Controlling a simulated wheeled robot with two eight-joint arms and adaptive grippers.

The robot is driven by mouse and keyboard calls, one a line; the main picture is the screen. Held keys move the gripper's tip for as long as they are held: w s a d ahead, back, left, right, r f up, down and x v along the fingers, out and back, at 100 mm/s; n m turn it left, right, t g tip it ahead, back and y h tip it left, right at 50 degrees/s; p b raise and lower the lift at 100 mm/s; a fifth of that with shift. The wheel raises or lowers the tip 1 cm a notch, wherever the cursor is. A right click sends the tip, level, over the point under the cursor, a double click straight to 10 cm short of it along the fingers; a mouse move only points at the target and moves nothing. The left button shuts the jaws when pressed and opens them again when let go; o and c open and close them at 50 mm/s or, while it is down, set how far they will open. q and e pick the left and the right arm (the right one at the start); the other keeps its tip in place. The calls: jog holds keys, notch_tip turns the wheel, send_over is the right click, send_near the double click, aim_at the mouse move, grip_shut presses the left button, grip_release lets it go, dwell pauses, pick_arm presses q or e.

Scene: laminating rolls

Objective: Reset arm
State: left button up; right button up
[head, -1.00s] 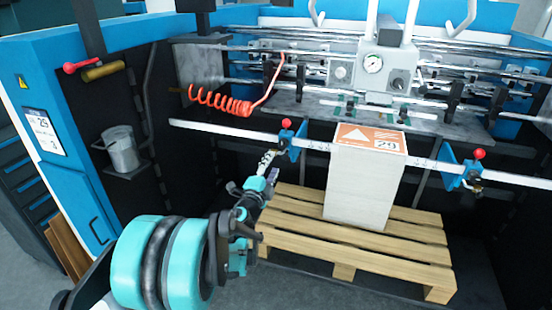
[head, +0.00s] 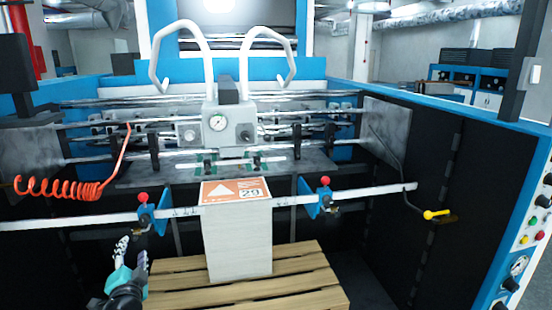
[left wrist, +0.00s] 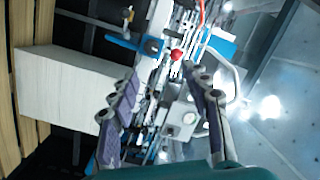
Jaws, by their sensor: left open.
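My left gripper (head: 132,249) is at the lower left of the head view, below and left of the left blue clamp (head: 152,216). Its fingers are apart and nothing is between them. In the left wrist view the open gripper (left wrist: 160,72) shows two grey fingers, with the red-knobbed clamp beyond them. The clamp stands apart from the fingers in the head view. My right gripper is not in view.
A white stack (head: 238,240) with an orange label stands on a wooden pallet (head: 300,283). A metal rail (head: 385,190) crosses the machine front and carries a right blue clamp (head: 321,200). A red coiled hose (head: 60,188) hangs at left.

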pick_arm(q)
jog(key=s+d+f+n+g+h, duration=0.3)
jog(key=s+d+f, duration=0.4)
jog(key=s+d, duration=0.4)
jog(key=s+d+f+n+g+h, duration=0.4)
jog(key=s+d+f+g, duration=0.2)
jog(key=s+d, duration=0.5)
jog(key=shift+s+d+f, duration=0.2)
jog(key=shift+s+f, duration=0.15)
jog(key=shift+f, duration=0.35)
